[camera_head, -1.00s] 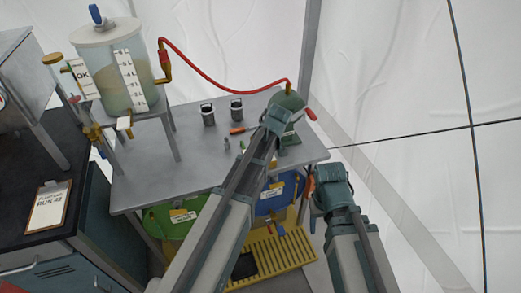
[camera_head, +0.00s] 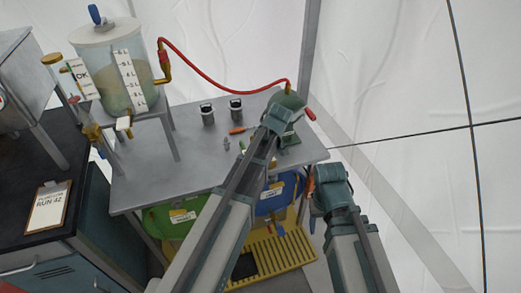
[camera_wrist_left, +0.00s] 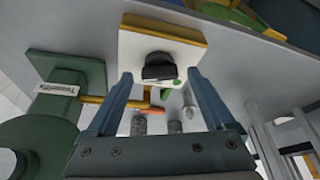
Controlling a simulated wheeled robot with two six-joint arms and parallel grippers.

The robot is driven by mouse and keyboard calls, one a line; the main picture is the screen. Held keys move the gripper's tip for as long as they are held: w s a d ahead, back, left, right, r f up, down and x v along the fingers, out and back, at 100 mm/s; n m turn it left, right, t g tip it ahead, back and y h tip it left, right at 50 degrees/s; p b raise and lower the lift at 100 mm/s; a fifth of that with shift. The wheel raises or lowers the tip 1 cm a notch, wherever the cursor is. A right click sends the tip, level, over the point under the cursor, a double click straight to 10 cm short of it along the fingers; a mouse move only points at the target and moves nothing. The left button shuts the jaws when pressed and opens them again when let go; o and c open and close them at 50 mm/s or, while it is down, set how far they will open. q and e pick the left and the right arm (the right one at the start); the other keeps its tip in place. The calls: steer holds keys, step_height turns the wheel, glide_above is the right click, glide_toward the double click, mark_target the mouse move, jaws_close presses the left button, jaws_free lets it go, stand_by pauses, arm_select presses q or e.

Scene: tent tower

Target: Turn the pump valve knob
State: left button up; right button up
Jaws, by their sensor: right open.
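The green pump (camera_head: 289,101) stands at the right end of the grey table, with a red-tipped handle at its side. In the left wrist view, the black valve knob (camera_wrist_left: 158,69) sits on a white plate with a yellow edge. My left gripper (camera_wrist_left: 159,80) has its two blue fingers apart, one on each side of the knob, with gaps showing. The pump's green body (camera_wrist_left: 50,130) shows at the left there. In the head view my left arm hides the knob and the left fingers. My right gripper (camera_head: 331,174) is open and empty, right of the table's front corner.
A red hose runs from the clear tank (camera_head: 112,70) to the pump. Two dark cups (camera_head: 208,116) and small tools stand on the table (camera_head: 150,185). Green and blue containers and a yellow grate (camera_head: 272,255) are below. A clipboard (camera_head: 48,207) lies on the left bench.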

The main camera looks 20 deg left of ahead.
arm_select(q)
steer(key=p+v, duration=1.2)
steer(key=v, duration=0.2)
steer(key=shift+p, duration=0.4)
steer(key=shift+f, duration=0.15)
steer(key=s+d+m+g, duration=0.1)
steer(key=s+d+m, duration=0.2)
steer(key=s+m, duration=0.2)
steer(key=s+d+f+m+g+h, duration=0.1)
steer(key=s+d+m, duration=0.2)
steer(key=s, duration=0.6)
steer(key=s+d+m+h, duration=0.1)
steer(key=s+d+m, duration=0.2)
steer(key=s+m, duration=0.3)
steer(key=shift+s+f+m+g, duration=0.3)
steer(key=shift+s+g, duration=0.1)
steer(key=shift+s, duration=0.15)
